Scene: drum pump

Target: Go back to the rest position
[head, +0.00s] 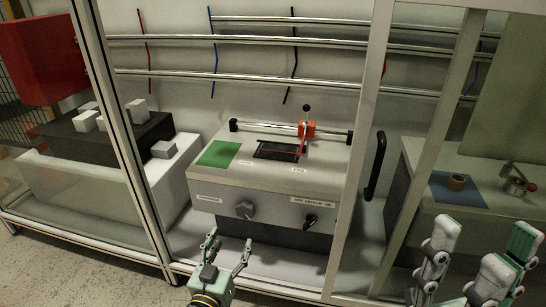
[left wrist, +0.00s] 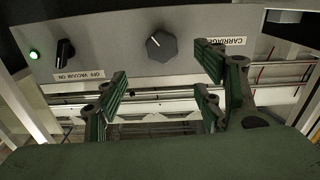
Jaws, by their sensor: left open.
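My left gripper (head: 228,246) is open and empty, low in front of the machine's control panel (head: 275,210) in the head view. In the left wrist view its green-padded fingers (left wrist: 165,95) are spread apart with nothing between them. The panel's round knob (left wrist: 160,45) and its vacuum switch (left wrist: 65,50) show beyond the fingers, apart from them. The same knob (head: 245,209) and switch (head: 310,220) show in the head view. My right gripper (head: 484,250) is at the lower right, with its fingers apart and nothing seen between them.
A framed cabinet with upright posts (head: 358,150) surrounds the machine. A green pad (head: 218,154) and a red-orange clamp (head: 307,129) are on its top. White blocks (head: 163,149) are at left.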

